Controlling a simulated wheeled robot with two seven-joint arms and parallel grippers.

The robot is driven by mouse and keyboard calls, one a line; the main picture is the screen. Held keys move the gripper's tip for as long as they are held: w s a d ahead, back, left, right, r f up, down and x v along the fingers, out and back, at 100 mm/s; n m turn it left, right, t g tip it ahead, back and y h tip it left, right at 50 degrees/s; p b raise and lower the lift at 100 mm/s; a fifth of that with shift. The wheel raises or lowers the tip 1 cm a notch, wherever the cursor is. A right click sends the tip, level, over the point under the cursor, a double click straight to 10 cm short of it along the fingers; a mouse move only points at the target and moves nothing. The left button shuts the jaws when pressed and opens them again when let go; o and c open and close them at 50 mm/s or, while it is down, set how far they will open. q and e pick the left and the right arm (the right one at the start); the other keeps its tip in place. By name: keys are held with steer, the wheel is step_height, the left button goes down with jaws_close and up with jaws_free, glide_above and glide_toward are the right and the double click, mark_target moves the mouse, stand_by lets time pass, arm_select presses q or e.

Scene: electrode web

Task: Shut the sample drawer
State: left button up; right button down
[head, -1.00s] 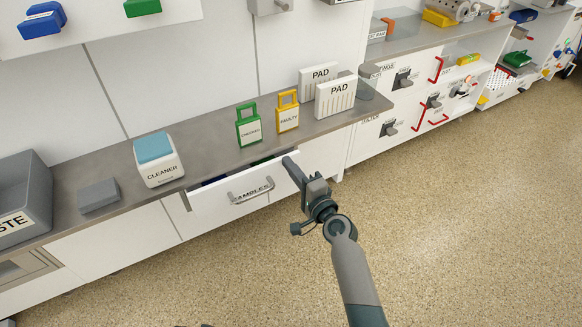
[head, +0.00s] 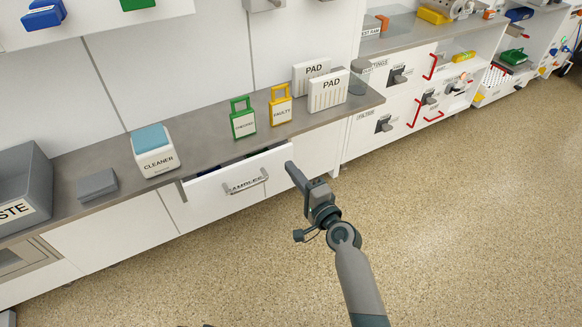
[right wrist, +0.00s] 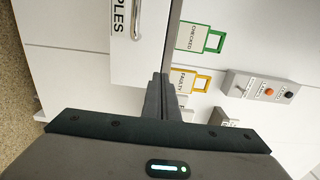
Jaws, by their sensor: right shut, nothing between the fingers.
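The sample drawer (head: 240,180) is a white front marked SAMPLES with a grey bar handle (head: 246,184). It stands partly open below the grey counter, with a dark gap showing behind its top edge. In the right wrist view the drawer front (right wrist: 135,55) and its handle (right wrist: 134,20) show at the upper middle. My right gripper (head: 290,168) is shut and empty, with its tips at the right end of the drawer front. In the right wrist view its fingers (right wrist: 160,82) are close by the drawer's edge; I cannot tell if they touch it.
On the counter (head: 205,152) stand a cleaner box (head: 155,152), a grey block (head: 97,185), a green tag (head: 243,120), a yellow tag (head: 280,106) and white pad boxes (head: 328,92). A grey bin (head: 22,190) is at the left. The floor in front is clear.

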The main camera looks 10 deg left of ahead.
arm_select(q)
steer(key=shift+w+a+f, duration=0.1)
steer(key=shift+w+f, duration=0.1)
steer(key=shift+f, duration=0.25)
arm_select(e)
steer(key=v, duration=0.8)
arm_select(q)
steer(key=shift+s, duration=0.25)
arm_select(e)
steer(key=shift+s+d, duration=0.1)
